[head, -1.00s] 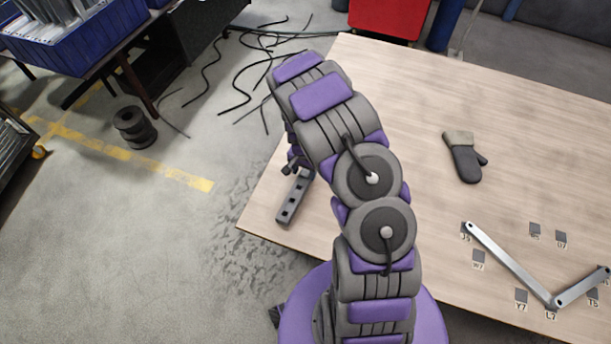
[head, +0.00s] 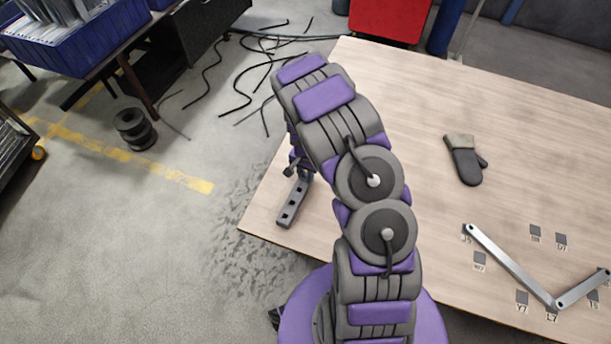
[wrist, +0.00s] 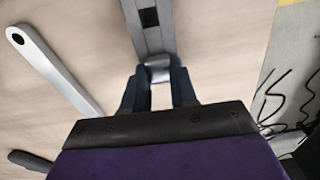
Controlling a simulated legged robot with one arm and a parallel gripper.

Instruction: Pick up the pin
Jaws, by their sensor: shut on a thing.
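My gripper (wrist: 158,76) is shut on a small, light grey metal piece, which I take to be the pin (wrist: 158,70), seen between the two dark fingertips in the wrist view. A grey bar with square holes (wrist: 147,18) lies right beyond the fingertips; I cannot tell whether the pin touches it or sits in it. In the head view the same bar (head: 290,207) lies near the table's left corner, with my gripper (head: 294,170) at its far end. The pin is hidden there behind my arm.
The wooden table (head: 400,100) carries a dark glove (head: 464,160) and a jointed metal linkage (head: 512,266) among small labelled grey squares. One link (wrist: 55,70) shows left in the wrist view. The table's left edge is close to the bar. Cables lie on the floor.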

